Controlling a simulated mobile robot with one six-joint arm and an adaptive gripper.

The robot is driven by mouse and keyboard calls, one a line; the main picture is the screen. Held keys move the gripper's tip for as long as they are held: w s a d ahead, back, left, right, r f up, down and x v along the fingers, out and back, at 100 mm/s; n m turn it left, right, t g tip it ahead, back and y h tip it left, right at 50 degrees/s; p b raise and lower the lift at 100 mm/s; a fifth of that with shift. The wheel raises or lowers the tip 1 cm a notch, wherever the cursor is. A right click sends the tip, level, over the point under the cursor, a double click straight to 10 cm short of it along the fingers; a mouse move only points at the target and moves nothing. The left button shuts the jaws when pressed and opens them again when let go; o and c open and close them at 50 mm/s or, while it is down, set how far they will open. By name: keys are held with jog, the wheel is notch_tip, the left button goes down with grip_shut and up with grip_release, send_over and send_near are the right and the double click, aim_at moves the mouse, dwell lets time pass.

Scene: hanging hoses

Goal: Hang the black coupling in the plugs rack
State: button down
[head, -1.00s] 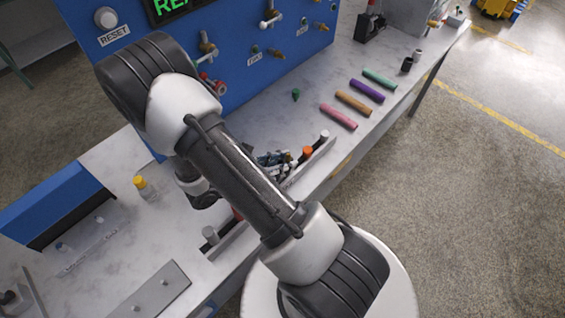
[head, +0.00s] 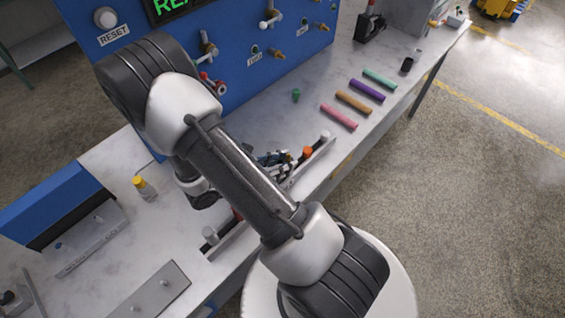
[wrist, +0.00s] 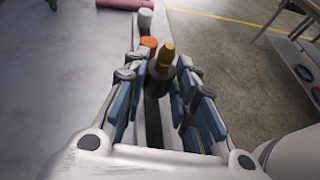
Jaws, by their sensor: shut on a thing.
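In the wrist view my gripper (wrist: 160,84) is shut on a black coupling (wrist: 161,72) with a brass-yellow tip. The coupling points away from the camera between the blue-padded fingers. In the head view my gripper (head: 271,158) is partly hidden behind my arm, at the rack by the table's front edge. This long grey rack (head: 318,158) carries an orange-topped plug (head: 308,152) and a white-topped one (head: 325,136). Both also show just beyond the coupling in the wrist view, orange (wrist: 149,43) and white (wrist: 145,18). I cannot tell whether the coupling touches the rack.
A grey-topped plug (head: 210,234) stands at the rack's near end. A green piece (head: 295,95) and several coloured rolls, such as the pink one (head: 339,116), lie on the table. A blue panel (head: 240,60) with fittings stands behind. A yellow-capped bottle (head: 145,188) is at left.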

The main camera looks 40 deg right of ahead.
jog(key=shift+f, duration=0.2)
jog(key=shift+f+b, duration=0.1)
jog(key=shift+b, duration=0.2)
jog(key=shift+r, duration=0.35)
jog(key=shift+f+b, duration=0.35)
jog(key=shift+f, duration=0.15)
dwell(1.8)
jog(key=shift+r, duration=0.25)
jog(key=shift+r+p, duration=0.2)
jog(key=shift+p, duration=0.15)
dwell(0.5)
